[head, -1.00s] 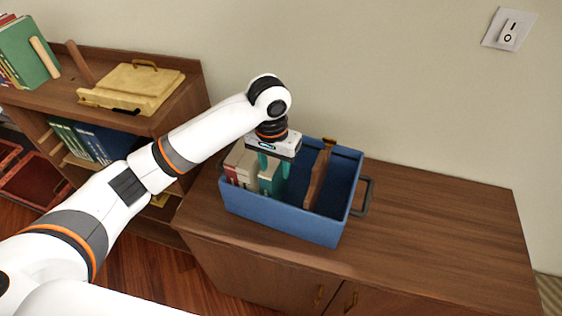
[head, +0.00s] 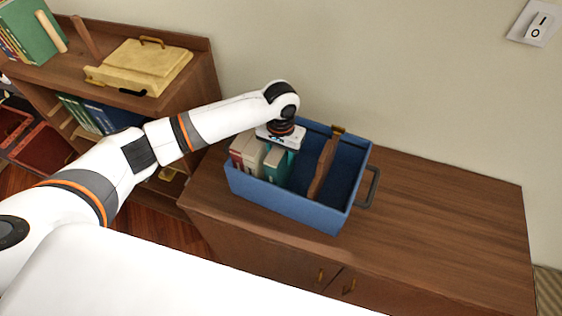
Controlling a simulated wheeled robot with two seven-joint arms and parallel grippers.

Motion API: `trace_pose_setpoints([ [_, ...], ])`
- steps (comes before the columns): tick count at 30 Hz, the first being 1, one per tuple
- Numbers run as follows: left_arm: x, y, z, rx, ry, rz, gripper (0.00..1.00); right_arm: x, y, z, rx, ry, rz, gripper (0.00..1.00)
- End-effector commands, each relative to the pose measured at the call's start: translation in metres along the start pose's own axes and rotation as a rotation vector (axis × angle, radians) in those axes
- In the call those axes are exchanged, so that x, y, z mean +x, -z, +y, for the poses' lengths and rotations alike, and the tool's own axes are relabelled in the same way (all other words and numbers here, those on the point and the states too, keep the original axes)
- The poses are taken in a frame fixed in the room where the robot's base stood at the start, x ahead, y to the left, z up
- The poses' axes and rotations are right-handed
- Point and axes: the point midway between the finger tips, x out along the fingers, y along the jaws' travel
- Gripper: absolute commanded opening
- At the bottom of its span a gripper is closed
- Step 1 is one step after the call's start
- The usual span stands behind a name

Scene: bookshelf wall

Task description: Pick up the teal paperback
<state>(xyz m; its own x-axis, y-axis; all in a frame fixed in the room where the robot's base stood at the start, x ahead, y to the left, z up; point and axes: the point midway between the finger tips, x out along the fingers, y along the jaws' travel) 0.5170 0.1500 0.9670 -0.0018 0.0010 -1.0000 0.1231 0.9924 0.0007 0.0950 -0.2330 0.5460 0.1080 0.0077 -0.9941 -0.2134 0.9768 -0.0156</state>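The teal paperback (head: 275,165) stands upright in the blue bin (head: 285,203), in the compartment left of the brown divider (head: 322,167). My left gripper (head: 280,151) points down into this compartment, directly over the teal paperback. My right gripper is not in view.
Pale-spined books (head: 252,158) and a red one stand left of the teal paperback. The bin's right compartment looks empty. The brown cabinet top (head: 440,215) is clear to the right. A bookshelf (head: 200,75) with a yellow box (head: 145,65) stands at left.

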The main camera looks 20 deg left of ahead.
Motion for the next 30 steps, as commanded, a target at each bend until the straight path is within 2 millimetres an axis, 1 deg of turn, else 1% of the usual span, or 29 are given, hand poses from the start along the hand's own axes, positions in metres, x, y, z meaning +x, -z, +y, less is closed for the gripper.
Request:
trace_pose_setpoints([
  [1, 0.005, 0.0, 0.0, -0.001, 0.0, 0.002, 0.44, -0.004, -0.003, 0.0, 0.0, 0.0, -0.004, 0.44],
  [3, 0.014, 0.0, -0.001, 0.0, 0.0, 0.0, 0.44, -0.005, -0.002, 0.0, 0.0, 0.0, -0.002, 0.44],
  [6, 0.02, 0.0, 0.0, 0.001, -0.001, -0.001, 0.44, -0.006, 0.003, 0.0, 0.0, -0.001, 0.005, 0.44],
  [12, 0.021, 0.0, 0.0, 0.002, 0.0, -0.002, 0.44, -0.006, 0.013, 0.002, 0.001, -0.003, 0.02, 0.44],
  [13, 0.021, 0.0, 0.0, 0.002, 0.0, -0.002, 0.42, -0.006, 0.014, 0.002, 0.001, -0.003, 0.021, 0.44],
  [18, 0.021, 0.0, 0.0, 0.001, 0.0, -0.002, 0.14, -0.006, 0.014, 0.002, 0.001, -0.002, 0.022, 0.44],
  [21, 0.021, 0.0, 0.0, 0.001, 0.0, -0.002, 0.0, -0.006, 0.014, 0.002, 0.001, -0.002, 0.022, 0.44],
  [30, 0.018, -0.001, 0.0, 0.001, 0.001, -0.005, 0.0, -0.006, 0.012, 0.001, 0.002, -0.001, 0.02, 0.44],
])
